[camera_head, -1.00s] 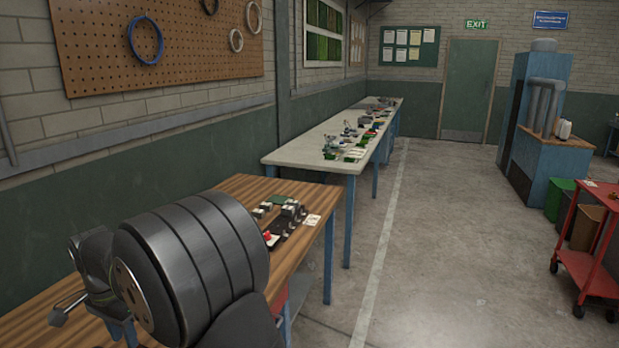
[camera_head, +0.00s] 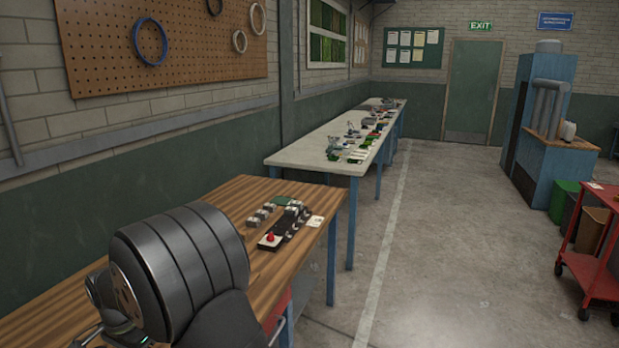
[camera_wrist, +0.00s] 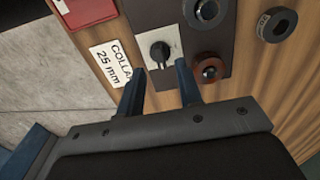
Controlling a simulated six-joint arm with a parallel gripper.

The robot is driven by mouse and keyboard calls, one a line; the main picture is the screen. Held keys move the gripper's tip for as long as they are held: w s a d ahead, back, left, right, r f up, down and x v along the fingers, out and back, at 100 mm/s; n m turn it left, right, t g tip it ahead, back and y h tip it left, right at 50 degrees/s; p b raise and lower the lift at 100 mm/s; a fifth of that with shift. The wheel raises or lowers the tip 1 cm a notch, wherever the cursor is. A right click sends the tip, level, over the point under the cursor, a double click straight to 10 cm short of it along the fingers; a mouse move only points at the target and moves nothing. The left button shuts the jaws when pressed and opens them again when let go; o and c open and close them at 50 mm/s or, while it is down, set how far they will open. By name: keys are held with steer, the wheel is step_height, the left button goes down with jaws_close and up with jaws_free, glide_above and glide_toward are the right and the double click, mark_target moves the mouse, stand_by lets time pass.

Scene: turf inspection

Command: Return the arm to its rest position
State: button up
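My arm's large dark ribbed link (camera_head: 185,265) fills the lower left of the head view, over the wooden bench. My gripper is not clearly visible in that view. In the wrist view my gripper (camera_wrist: 160,73) is open, its two blue-black fingers apart with nothing between them. Its tips point toward a white plate with a black knob (camera_wrist: 160,50) on a dark panel. A brown ring (camera_wrist: 208,70) lies close to the right finger. A white label reading "COLLA… 25 mm" (camera_wrist: 112,62) is near the left finger.
The wooden bench (camera_head: 235,200) carries a dark board with a red button (camera_head: 270,239) and several small parts. A long pale table (camera_head: 300,153) with many items stands behind. Open concrete floor (camera_head: 450,240) lies to the right, with a red cart (camera_head: 594,272) at its edge.

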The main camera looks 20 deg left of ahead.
step_height(320, 180, down, 4)
steer(key=shift+r, duration=0.1)
steer(key=shift+r+n, duration=0.15)
steer(key=shift+n, duration=1.45)
steer(key=n, duration=0.9)
steer(key=shift+n, duration=2.4)
